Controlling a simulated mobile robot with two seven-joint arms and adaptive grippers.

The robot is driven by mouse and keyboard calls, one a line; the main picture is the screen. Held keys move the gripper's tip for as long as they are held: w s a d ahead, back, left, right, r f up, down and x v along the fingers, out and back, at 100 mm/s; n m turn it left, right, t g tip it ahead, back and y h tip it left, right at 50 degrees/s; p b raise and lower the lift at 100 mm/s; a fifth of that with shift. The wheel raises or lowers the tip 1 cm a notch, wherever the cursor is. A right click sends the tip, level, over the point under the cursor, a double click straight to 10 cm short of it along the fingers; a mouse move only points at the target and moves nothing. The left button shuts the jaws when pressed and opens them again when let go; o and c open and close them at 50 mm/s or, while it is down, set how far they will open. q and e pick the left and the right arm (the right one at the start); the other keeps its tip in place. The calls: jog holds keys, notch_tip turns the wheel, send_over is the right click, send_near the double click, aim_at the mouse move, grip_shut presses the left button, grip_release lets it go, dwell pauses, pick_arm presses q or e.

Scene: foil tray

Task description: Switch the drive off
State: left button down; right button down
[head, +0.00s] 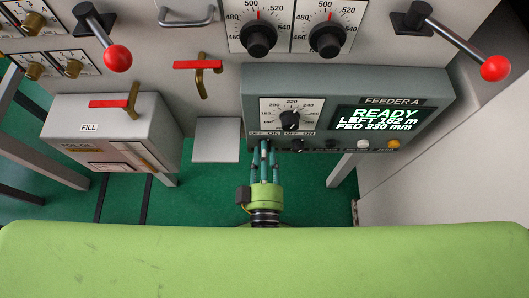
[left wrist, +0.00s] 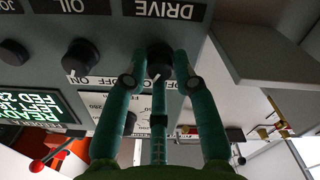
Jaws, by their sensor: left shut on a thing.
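The feeder A panel (head: 238,105) is a grey box with a lit screen (head: 380,119) reading READY, LEFT 162 m, FED 230 mm. My left gripper (head: 264,150) reaches up to its lower left, under an OFF ON label. In the left wrist view, which is upside down, the black drive knob (left wrist: 159,55) sits between my green fingertips, above the DRIVE label (left wrist: 165,10) in the panel's own sense. The gripper is shut on this knob. The fingers hide the knob in the head view and part of its OFF ON marks; its setting is hard to read.
Next to it is the similar OIL knob (left wrist: 80,57). A dial (head: 290,120) is above, and white and amber buttons (head: 393,144) are at right. Red-ended levers (head: 118,58), a fill box (head: 110,125) and a pale plate (head: 216,140) stand around the panel.

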pick_arm(q)
jog(key=n+b, duration=0.1)
jog(key=n, duration=1)
jog(key=shift+d+n, duration=0.15)
jog(key=shift+n, duration=0.15)
pick_arm(e)
jog(key=w, duration=0.3)
jog(key=shift+w+a+t, duration=0.2)
jog(key=shift+t, duration=0.2)
jog(key=shift+s+d+f, duration=0.1)
jog(key=shift+s+d, duration=0.05)
jog(key=shift+s, duration=0.1)
pick_arm(q)
jog(key=c, duration=1)
grip_release()
pick_arm(e)
jog(key=shift+s, duration=0.2)
pick_arm(q)
jog(key=s, duration=0.7)
jog(key=shift+s, duration=0.25)
pick_arm(e)
jog(key=shift+w, duration=0.15)
